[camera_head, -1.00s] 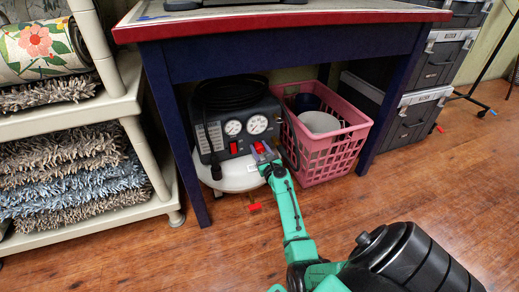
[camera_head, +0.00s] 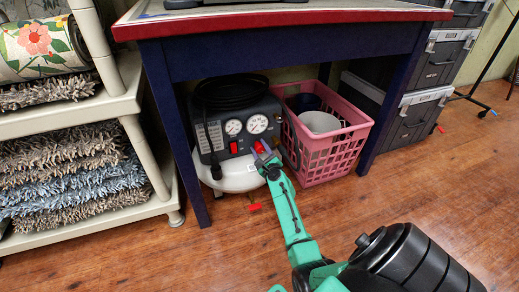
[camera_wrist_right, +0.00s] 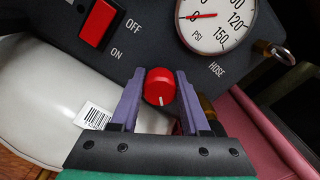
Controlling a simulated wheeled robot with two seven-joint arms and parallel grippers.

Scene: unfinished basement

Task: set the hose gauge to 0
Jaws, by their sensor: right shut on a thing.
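The black compressor panel (camera_head: 213,150) with its white tank (camera_head: 240,178) stands under the table. The hose gauge (camera_head: 257,123) is the right one of two white dials. In the right wrist view the hose gauge (camera_wrist_right: 218,22) is cut off at the top; its red needle points left, close to the 0 mark. The red knob (camera_wrist_right: 160,86) below it has a white pointer line facing the gripper's palm. My right gripper (camera_wrist_right: 160,92) has its purple fingers shut on the knob's sides; in the head view it (camera_head: 263,156) reaches the panel. My left gripper is not visible.
A red switch (camera_wrist_right: 98,23) marked OFF and ON sits left of the knob. A pink basket (camera_head: 335,150) stands right of the compressor. The blue table (camera_head: 285,50) is overhead, with a leg at each side. A shelf (camera_head: 90,110) stands left.

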